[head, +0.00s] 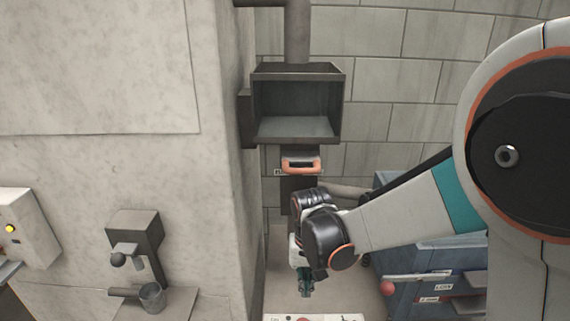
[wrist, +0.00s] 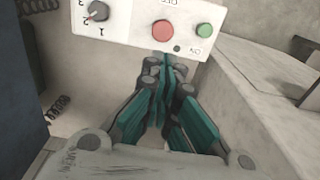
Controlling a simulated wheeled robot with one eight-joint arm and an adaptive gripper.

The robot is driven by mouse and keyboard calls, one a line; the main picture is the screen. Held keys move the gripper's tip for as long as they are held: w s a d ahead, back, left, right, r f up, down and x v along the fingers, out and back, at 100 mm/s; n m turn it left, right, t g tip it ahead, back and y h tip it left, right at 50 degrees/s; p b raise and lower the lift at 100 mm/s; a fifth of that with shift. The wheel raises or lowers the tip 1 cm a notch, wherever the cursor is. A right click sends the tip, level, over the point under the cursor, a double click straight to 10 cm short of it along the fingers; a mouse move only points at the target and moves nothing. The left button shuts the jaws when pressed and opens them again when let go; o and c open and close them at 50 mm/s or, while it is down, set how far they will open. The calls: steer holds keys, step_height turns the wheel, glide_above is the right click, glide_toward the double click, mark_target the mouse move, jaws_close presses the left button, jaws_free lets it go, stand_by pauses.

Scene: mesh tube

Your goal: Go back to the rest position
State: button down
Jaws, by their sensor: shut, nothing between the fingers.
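My gripper (head: 305,287) hangs from my arm in the lower middle of the head view, pointing down. In the wrist view my gripper (wrist: 165,62) has its teal fingers shut, with nothing between them. Its tips are in front of the lower edge of a white control panel (wrist: 125,25). The panel carries a red button (wrist: 163,31), a green button (wrist: 204,30) and a black dial (wrist: 97,11). I cannot tell whether the fingertips touch the panel. The panel's top edge (head: 335,318) shows at the bottom of the head view.
An open metal box (head: 297,128) with an orange handle (head: 301,166) below it is on the brick wall. A concrete block (head: 130,80) fills the left. A blue cabinet (head: 435,262) stands at the right, near a red ball (head: 387,287).

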steer(key=s+d+r+t, duration=0.7)
steer(key=s+d+r, duration=0.6)
steer(key=s+r, duration=0.2)
steer(key=shift+s+d+r, duration=0.2)
steer(key=shift+d+r, duration=0.05)
stand_by(1.3)
